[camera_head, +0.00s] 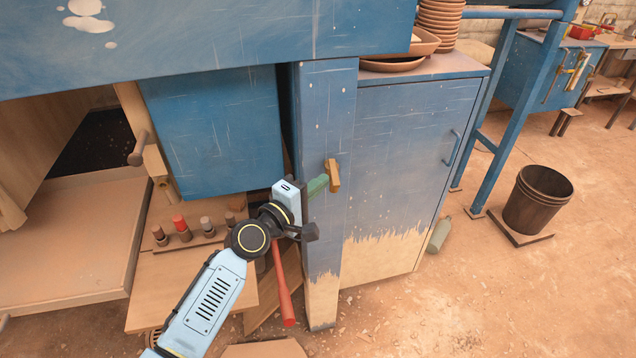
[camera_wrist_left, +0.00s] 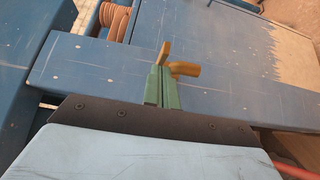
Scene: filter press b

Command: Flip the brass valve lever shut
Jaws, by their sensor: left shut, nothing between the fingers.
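The brass valve lever (camera_head: 333,175) is on the blue post (camera_head: 327,110) in the middle of the head view. It also shows in the left wrist view (camera_wrist_left: 182,69), where one brass part points up and another points right. My left gripper (camera_head: 318,185) has green fingers that are shut with nothing between them. The fingertips are right at the lever, just left of it in the head view; I cannot tell whether they touch it. In the left wrist view the fingers (camera_wrist_left: 163,84) hide part of the brass fitting. My right gripper is not in view.
A blue cabinet (camera_head: 400,160) stands right of the post, with stacked clay dishes (camera_head: 438,20) on top. A red bar (camera_head: 283,290) leans below my left gripper. A dark bucket (camera_head: 537,200) stands on the floor at right. A bench with several small bottles (camera_head: 181,228) is at left.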

